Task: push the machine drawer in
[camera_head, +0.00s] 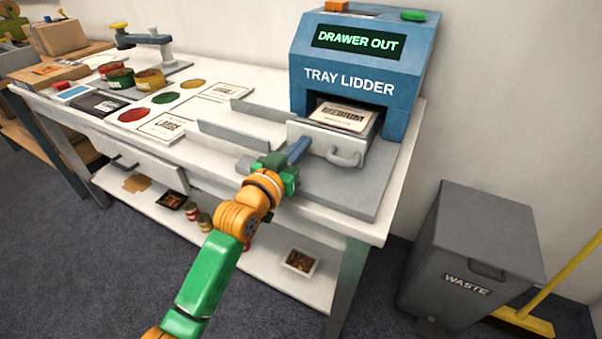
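The blue machine (352,70) labelled "TRAY LIDDER" stands at the right end of the white table, and its display (357,40) reads "DRAWER OUT". Its grey drawer (312,140) sticks out of the front opening, with a handle (343,158) at the right of its front. A pale lidded pack (343,114) with dark print lies in the drawer. My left gripper (298,149) is at the left part of the drawer front, its blue-grey fingertips close to or touching it; contact is unclear. The fingers look together, with no object seen between them. My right gripper is out of view.
Grey guide rails (240,140) stand left of the drawer. Cans (121,78), cards and coloured spots lie further left on the table (75,122). A grey waste bin (470,250) and a yellow broom (528,318) stand at the right.

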